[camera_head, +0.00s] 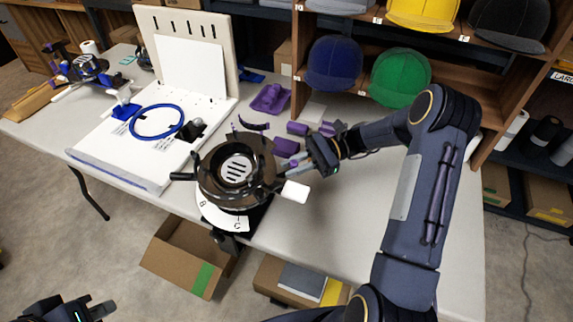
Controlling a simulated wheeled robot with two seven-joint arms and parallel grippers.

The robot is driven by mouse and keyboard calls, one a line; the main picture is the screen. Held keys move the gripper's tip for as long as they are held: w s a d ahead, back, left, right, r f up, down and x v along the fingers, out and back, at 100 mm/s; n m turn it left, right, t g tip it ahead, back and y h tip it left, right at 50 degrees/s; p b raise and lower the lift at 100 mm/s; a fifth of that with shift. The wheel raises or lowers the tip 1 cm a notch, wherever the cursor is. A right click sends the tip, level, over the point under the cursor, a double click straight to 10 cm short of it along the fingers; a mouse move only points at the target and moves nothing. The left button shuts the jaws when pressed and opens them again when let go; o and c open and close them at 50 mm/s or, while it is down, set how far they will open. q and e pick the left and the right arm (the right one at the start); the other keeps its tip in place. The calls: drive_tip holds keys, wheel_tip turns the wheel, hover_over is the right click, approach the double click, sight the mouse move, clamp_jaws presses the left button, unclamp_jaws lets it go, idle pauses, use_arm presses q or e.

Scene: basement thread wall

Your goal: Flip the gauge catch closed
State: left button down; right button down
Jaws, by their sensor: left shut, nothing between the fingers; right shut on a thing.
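A round dark hoop fixture (238,172) with a striped pale disc in its middle stands at the table's front edge. A white lettered plate (222,217) is on its front, and a white tab (295,191) sticks out at its right. I cannot tell for sure which part is the gauge catch. My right gripper (288,166) reaches in from the right. It is shut on a small part at the fixture's right side, perhaps purple, mostly hidden by the fingers. My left gripper (103,309) is shut and empty, low at the bottom left, away from the table.
Purple blocks (285,146) and a purple tray (270,98) lie behind the fixture. A white board with a blue ring (157,122) is to the left. Caps (400,77) sit on shelves behind. An open cardboard box (188,257) is on the floor. The table's right part is clear.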

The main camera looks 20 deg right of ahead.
idle(0.3)
drive_tip(key=c, duration=1.3)
unclamp_jaws()
drive_tip(key=shift+c, duration=0.2)
drive_tip(key=d+r, duration=0.1)
drive_tip(key=d, duration=0.6)
drive_tip(key=shift+d, duration=0.4)
